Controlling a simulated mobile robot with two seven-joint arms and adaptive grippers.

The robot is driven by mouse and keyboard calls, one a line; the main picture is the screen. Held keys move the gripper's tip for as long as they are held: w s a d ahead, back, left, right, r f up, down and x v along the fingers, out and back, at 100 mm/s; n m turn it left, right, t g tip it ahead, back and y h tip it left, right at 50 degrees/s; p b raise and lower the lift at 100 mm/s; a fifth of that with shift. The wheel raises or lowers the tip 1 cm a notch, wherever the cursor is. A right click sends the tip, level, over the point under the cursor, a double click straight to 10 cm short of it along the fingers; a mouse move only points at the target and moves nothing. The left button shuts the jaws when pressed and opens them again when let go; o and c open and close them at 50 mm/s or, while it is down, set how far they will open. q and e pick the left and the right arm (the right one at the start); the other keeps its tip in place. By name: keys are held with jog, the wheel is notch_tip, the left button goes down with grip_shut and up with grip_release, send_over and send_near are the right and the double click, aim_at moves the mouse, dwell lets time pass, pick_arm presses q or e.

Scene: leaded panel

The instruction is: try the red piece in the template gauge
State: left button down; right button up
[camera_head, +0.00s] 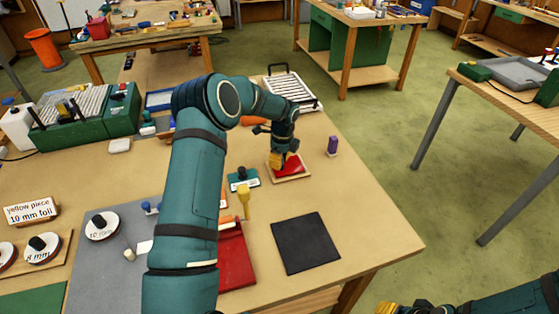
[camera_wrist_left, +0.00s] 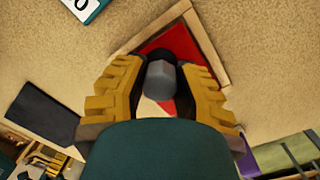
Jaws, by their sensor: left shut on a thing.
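The red piece (camera_head: 288,166) lies at the wooden template gauge (camera_head: 304,175) near the table's far right side. In the left wrist view, red glass (camera_wrist_left: 178,42) shows inside the pale wooden frame of the gauge (camera_wrist_left: 205,42). A pale patch shows beside the red, between my fingers. My left gripper (camera_head: 291,158) is over the gauge, its yellow fingers (camera_wrist_left: 161,88) shut on a grey knob (camera_wrist_left: 161,80) above the red piece. The fingers hide part of the piece, so I cannot tell whether it sits fully inside the frame. My right gripper (camera_head: 398,309) is cut off at the bottom edge.
A purple bottle (camera_head: 333,146) stands right of the gauge, a green block with a black knob (camera_head: 243,178) left of it. A wire-topped rack (camera_head: 290,88) stands behind. The table's right edge is close.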

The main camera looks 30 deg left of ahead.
pick_arm(q)
jog(key=shift+f+b, duration=0.3)
jog(key=shift+f, duration=0.1)
jog(key=shift+r, duration=0.2)
jog(key=shift+r+p, duration=0.25)
jog(key=shift+p, duration=0.05)
dwell(0.6)
jog(key=shift+f, duration=0.1)
jog(key=shift+f, duration=0.2)
dwell(0.6)
jog(key=c, duration=0.7)
grip_release()
jog(key=shift+c, duration=0.2)
jog(key=shift+r, duration=0.1)
